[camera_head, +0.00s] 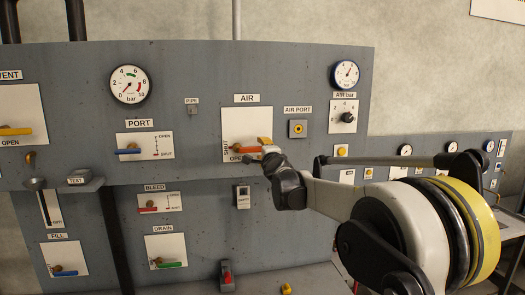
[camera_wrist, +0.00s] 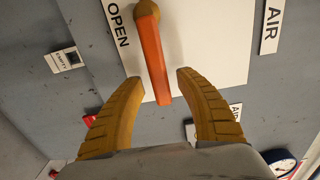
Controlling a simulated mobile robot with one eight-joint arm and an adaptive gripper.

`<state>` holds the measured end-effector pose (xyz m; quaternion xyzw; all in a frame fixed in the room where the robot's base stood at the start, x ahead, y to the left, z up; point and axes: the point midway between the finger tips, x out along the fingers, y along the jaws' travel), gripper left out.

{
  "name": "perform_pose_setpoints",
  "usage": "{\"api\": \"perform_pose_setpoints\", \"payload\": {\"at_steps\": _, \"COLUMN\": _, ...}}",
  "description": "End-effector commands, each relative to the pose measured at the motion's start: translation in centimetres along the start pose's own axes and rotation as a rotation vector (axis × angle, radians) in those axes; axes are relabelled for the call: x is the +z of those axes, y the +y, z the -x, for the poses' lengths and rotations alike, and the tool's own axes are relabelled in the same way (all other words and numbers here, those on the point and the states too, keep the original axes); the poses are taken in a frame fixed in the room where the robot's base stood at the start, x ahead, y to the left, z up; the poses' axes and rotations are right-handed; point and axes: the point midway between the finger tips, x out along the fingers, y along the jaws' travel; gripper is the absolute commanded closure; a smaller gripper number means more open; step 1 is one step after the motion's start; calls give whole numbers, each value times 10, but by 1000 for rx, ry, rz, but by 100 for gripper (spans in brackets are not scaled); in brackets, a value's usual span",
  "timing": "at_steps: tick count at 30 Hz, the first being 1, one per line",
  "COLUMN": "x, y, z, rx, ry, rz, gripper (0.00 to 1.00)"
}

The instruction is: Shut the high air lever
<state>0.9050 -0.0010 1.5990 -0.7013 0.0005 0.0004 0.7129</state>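The high air lever (camera_head: 249,149) has an orange handle on a white plate (camera_head: 232,122) under the AIR label. In the head view it lies roughly level beside the OPEN mark, with SHUT written upright at the plate's left. In the wrist view the orange lever (camera_wrist: 157,60) runs from its brown pivot knob to between my fingertips. My gripper (camera_wrist: 158,84) is open, with one tan finger on each side of the lever's free end. I see gaps on both sides; contact is not visible. In the head view my gripper (camera_head: 266,148) partly hides the lever's right end.
The AIR PORT fitting (camera_head: 298,129) and the AIR bar gauge (camera_head: 345,74) are to the right. The PORT lever (camera_head: 129,151) is to the left. A ledge with a TEST label (camera_head: 76,180) juts out at lower left. The panel left of the air plate is mostly flat.

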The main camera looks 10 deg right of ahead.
Motion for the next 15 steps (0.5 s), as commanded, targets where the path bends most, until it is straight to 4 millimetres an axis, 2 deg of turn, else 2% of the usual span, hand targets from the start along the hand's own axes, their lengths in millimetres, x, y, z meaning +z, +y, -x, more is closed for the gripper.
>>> {"api": "perform_pose_setpoints", "payload": {"at_steps": 10, "x": 0, "y": 0, "z": 4, "rx": 0, "ry": 1, "rz": 1, "gripper": 59}}
{"api": "perform_pose_setpoints", "payload": {"at_steps": 15, "x": 0, "y": 0, "z": 31, "rx": 0, "ry": 1, "rz": 1, "gripper": 59}}
